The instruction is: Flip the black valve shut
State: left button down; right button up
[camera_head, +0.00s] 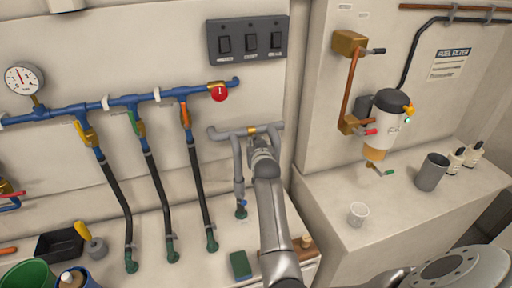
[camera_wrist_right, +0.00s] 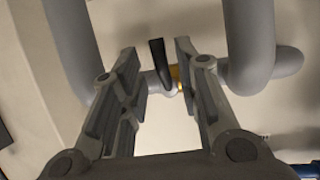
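The black valve lever (camera_wrist_right: 158,58) stands upright between the fingers of my right gripper (camera_wrist_right: 155,52) in the right wrist view. Its brass valve body (camera_wrist_right: 176,76) sits on the grey pipe (camera_wrist_right: 250,45). The fingers are apart on both sides of the lever, and I see a gap on each side. In the head view my right gripper (camera_head: 262,146) is up at the grey pipe (camera_head: 224,133), just below the brass fitting (camera_head: 254,130). The gripper hides the lever there. My left gripper is not in view.
A blue manifold (camera_head: 65,115) with several levered valves and a red knob (camera_head: 219,93) lies to the left. A switch panel (camera_head: 248,40) is above.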

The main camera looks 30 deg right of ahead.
jog(key=shift+f, duration=0.1)
notch_tip(320, 180, up, 10)
dwell(0.6)
dwell(0.4)
